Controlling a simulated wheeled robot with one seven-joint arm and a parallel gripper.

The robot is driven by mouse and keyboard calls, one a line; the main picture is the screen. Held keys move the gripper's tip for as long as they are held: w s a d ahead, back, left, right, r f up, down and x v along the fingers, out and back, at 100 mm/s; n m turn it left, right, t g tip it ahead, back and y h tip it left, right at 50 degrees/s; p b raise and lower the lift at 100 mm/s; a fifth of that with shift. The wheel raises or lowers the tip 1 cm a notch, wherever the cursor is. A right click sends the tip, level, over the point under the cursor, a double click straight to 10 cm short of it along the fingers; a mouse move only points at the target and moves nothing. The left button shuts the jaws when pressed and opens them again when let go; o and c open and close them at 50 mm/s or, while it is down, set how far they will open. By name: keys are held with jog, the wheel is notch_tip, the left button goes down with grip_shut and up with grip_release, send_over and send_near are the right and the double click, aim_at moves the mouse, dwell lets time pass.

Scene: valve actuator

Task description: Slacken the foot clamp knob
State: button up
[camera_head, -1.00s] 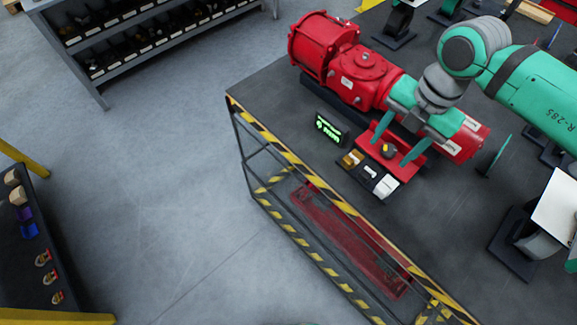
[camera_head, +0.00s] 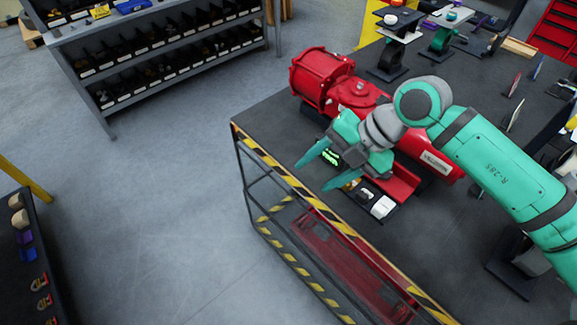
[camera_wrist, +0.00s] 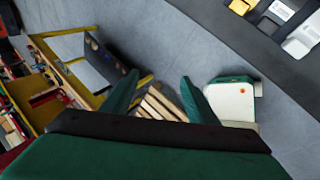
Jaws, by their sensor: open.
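The red valve actuator (camera_head: 357,92) lies on the dark bench top. Its red foot bracket (camera_head: 402,181) shows partly beside my gripper. The foot clamp knob is not visible now; my wrist and gripper cover that area in the head view. My gripper (camera_head: 316,174) is open and empty, its two green fingers apart, above the bench's front edge. In the wrist view the open fingers (camera_wrist: 160,78) point past the bench towards the floor.
A white block (camera_head: 382,207) and smaller pieces sit at the bench front; white (camera_wrist: 300,40) and yellow (camera_wrist: 240,6) ones show in the wrist view. The bench edge has yellow-black stripes (camera_head: 290,183). Stands and panels crowd the right. Open floor (camera_head: 150,220) lies left.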

jog(key=a+r+n+y, duration=0.1)
jog(key=a+r+y, duration=0.1)
jog(key=a, duration=0.4)
jog(key=shift+a+r+y, duration=0.15)
jog(key=shift+a+y, duration=0.15)
jog(key=shift+a, duration=0.1)
